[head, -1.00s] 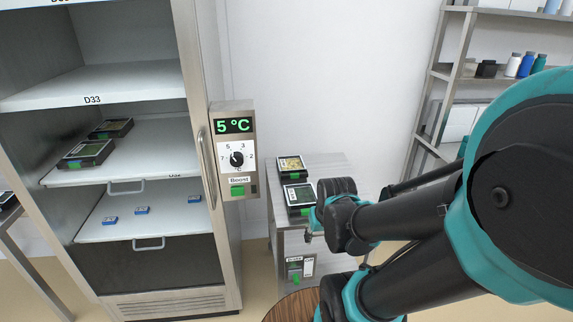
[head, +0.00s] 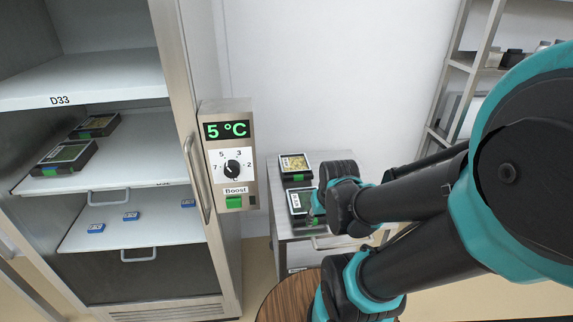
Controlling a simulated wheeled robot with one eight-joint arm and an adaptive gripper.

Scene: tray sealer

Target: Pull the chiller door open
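The chiller (head: 176,120) is a tall steel cabinet on the left. Its shelves show through the front, and I cannot make out whether clear glass covers them. A long vertical door handle (head: 196,180) runs along its right-hand front upright. The door looks flush with the cabinet, with no gap that I can see. My dark and teal arm comes in from the right, and its visible end is right of the handle, well apart from it. The gripper fingers do not show.
A control box (head: 229,150) reading 5 °C, with a dial and green Boost button, sits right beside the handle. A steel table (head: 345,165) with dark trays stands behind my arm. A round wooden top (head: 285,300) is in front. A rack (head: 450,90) stands at right.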

